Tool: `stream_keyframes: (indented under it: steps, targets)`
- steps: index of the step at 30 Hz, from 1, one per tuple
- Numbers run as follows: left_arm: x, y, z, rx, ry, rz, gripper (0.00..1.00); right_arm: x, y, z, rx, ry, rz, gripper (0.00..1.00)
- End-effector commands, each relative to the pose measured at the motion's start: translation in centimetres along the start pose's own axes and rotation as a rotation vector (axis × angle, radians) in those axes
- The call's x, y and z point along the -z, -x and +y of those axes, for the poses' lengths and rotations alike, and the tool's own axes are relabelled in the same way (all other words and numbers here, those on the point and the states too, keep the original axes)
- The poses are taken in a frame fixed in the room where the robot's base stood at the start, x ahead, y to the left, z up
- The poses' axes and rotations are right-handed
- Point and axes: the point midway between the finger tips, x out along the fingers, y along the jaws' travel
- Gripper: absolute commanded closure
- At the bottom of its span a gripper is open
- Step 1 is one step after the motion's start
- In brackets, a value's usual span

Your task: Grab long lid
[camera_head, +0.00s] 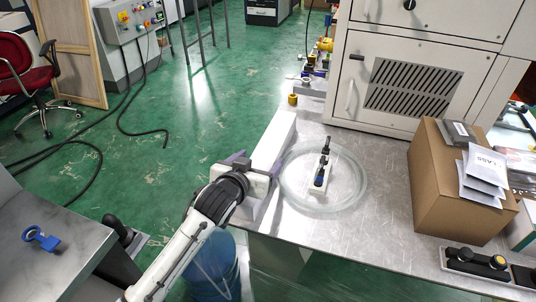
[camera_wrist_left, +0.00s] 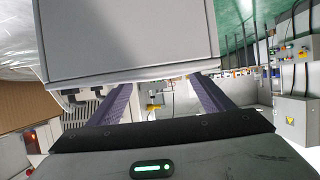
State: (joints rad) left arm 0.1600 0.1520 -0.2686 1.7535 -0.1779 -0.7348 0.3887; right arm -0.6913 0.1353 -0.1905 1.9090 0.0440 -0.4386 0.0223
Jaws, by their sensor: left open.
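A long pale grey-white piece (camera_head: 276,142), which looks like the long lid, lies along the left edge of the metal table. My left gripper (camera_head: 248,168) is at its near left side, with its fingers close to it. In the left wrist view a large grey box-shaped surface (camera_wrist_left: 130,40) fills the top, probably the same piece. The two purple fingers (camera_wrist_left: 165,100) are spread apart there, with nothing clearly held between them. Whether they touch the piece cannot be told. My right gripper is not in view.
A clear round dish (camera_head: 357,190) holding a small white block with dark and blue parts stands right of the long piece. A cardboard box (camera_head: 440,195) with packets and a panel with black knobs (camera_head: 480,262) are farther right. A white cabinet (camera_head: 415,75) stands behind.

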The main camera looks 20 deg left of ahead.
Motion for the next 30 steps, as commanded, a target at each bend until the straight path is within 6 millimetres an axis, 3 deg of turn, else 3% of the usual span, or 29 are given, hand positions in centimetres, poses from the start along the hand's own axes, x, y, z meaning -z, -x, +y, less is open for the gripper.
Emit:
stream_keyframes:
  steps: [9, 18, 26, 30]
  targets:
    - [-0.3, -4.0, 0.3, 0.000, -0.001, 0.000, 0.27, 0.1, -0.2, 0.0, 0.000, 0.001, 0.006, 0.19]
    - [-0.3, -4.4, 0.3, 0.000, -0.001, 0.000, 0.27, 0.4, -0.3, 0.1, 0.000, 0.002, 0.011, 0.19]
    - [-0.3, -4.4, 0.3, 0.000, -0.001, 0.000, 0.69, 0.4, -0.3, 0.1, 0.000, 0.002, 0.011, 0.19]
    - [-0.3, -4.3, 0.3, 0.000, -0.001, 0.000, 0.71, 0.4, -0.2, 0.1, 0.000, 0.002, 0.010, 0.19]
